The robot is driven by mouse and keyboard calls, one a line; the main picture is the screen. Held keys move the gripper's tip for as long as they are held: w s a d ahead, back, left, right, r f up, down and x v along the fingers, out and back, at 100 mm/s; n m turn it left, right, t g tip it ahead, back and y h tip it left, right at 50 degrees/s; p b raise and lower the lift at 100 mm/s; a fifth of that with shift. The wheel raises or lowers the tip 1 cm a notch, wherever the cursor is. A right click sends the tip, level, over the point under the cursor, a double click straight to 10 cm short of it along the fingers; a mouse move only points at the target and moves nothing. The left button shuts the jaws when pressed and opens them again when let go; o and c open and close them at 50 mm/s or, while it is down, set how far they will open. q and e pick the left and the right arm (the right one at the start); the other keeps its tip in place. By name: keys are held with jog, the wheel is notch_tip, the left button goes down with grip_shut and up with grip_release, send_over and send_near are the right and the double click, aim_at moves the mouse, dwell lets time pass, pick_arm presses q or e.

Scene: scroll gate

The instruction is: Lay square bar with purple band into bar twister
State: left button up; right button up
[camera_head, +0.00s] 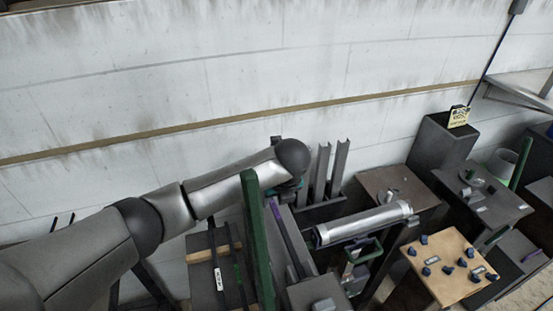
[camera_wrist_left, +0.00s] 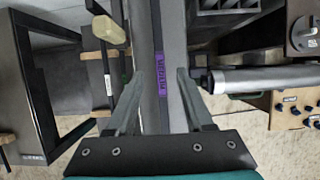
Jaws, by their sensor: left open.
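A long dark grey bar-like piece (camera_wrist_left: 151,30) with a purple band (camera_wrist_left: 161,75) bearing lettering runs lengthwise through the middle of the left wrist view. My left gripper (camera_wrist_left: 160,76) is open, with one finger on each side of the purple band. I cannot tell how far the fingers are above it. I cannot tell for certain which fixture is the bar twister.
A silver cylinder (camera_head: 362,222) lies right of the gripper; it also shows in the left wrist view (camera_wrist_left: 262,78). A wooden board with several blue pegs (camera_head: 440,256) is farther right. Grey upright channels (camera_head: 340,165) stand behind. Dark bars (camera_head: 217,262) lie left of the green post.

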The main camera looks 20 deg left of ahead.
pick_arm(q)
notch_tip(320, 180, up, 17)
jog(key=shift+r, duration=0.2)
dwell(0.3)
